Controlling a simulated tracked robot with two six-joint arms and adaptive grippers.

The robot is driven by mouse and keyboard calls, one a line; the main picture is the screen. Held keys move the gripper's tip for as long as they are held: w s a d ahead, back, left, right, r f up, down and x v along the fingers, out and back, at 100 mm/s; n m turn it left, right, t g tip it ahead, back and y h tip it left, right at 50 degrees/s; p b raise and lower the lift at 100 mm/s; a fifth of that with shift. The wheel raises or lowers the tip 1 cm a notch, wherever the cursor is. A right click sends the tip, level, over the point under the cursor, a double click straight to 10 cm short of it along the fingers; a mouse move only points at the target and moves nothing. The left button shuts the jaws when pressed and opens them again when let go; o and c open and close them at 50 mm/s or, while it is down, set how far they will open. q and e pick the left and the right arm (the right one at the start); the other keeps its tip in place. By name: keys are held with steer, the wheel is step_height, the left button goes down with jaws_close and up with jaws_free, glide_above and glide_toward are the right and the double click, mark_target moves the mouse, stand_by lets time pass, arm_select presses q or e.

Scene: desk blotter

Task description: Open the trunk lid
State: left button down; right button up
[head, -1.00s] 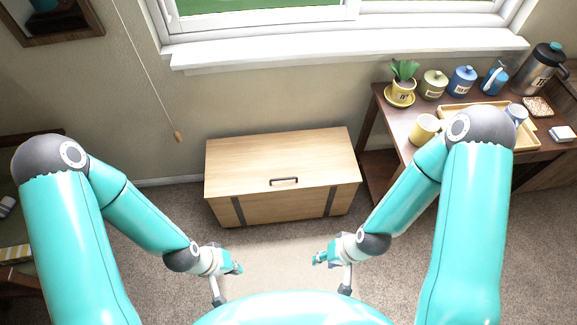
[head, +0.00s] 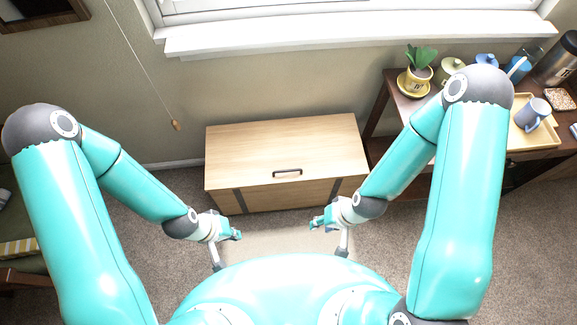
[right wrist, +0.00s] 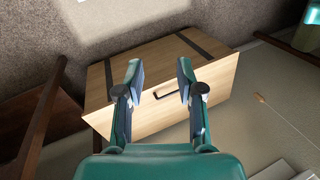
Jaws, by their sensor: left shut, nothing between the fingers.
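The wooden trunk stands on the carpet against the wall, with its light wood lid (head: 260,145) shut. A dark handle (head: 287,173) is near the lid's front edge, and dark straps run down the front. My left gripper (head: 238,234) is shut and empty, in front of the trunk's left part and apart from it. My right gripper (head: 314,224) is in front of the trunk's right part, also apart from it. In the right wrist view, its two fingers (right wrist: 158,82) are spread with nothing between them. The lid (right wrist: 190,98) and handle (right wrist: 173,89) show beyond them.
A dark side table (head: 394,90) at the right holds a potted plant (head: 417,72), a yellow tray (head: 535,137), a mug (head: 532,114) and jars. A pull cord (head: 176,125) hangs left of the trunk. A pale mat (head: 270,245) lies before the trunk.

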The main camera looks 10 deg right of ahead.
steer(key=m+t+h+b, duration=0.3)
steer(key=m+b, duration=1.3)
steer(key=b, duration=2)
glide_toward(288, 170)
steer(key=shift+g+h, duration=0.5)
steer(key=shift+g, duration=0.2)
steer(key=w+f+b, duration=0.1)
steer(key=f, duration=0.1)
steer(key=w+f+b, duration=0.1)
steer(key=f+b, duration=0.1)
steer(key=f, duration=0.1)
steer(key=a+f+b, duration=0.1)
steer(key=f, duration=0.1)
steer(key=shift+w+f, duration=0.25)
steer(key=shift+w, duration=0.15)
jaws_close()
